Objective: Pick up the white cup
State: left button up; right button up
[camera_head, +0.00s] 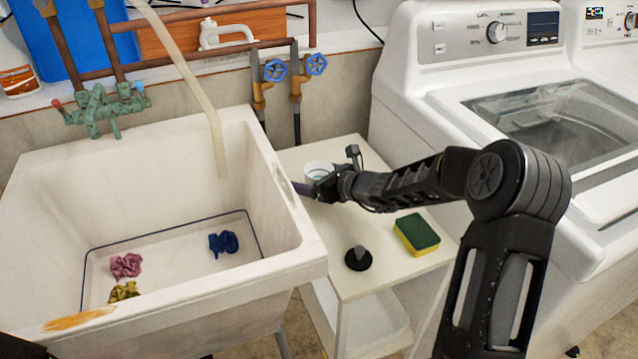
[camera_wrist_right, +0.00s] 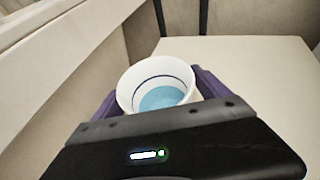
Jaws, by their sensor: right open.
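The white cup (camera_head: 318,171) stands upright on the small white table (camera_head: 365,285) between the sink and the washing machine. In the right wrist view the cup (camera_wrist_right: 157,88) shows a dark ring inside its rim and a blue bottom. My right gripper (camera_head: 316,187) reaches in from the right at the cup. Its purple fingers (camera_wrist_right: 157,97) are open, one on each side of the cup's near part. I cannot tell whether they touch it. The lower front of the cup is hidden behind the gripper body. My left gripper is not in view.
A green and yellow sponge (camera_head: 417,234) and a black stopper (camera_head: 358,258) lie on the table's near part. The sink (camera_head: 290,262) wall rises close at left, with several crumpled cloths inside. The washing machine (camera_head: 405,110) stands at right. The table behind the cup is clear.

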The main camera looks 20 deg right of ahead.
jog(key=shift+c, duration=0.4)
jog(key=c, duration=1.4)
jog(key=shift+c, duration=0.2)
notch_tip(320, 180, up, 10)
jog(key=p, duration=0.2)
jog(key=shift+p, duration=0.4)
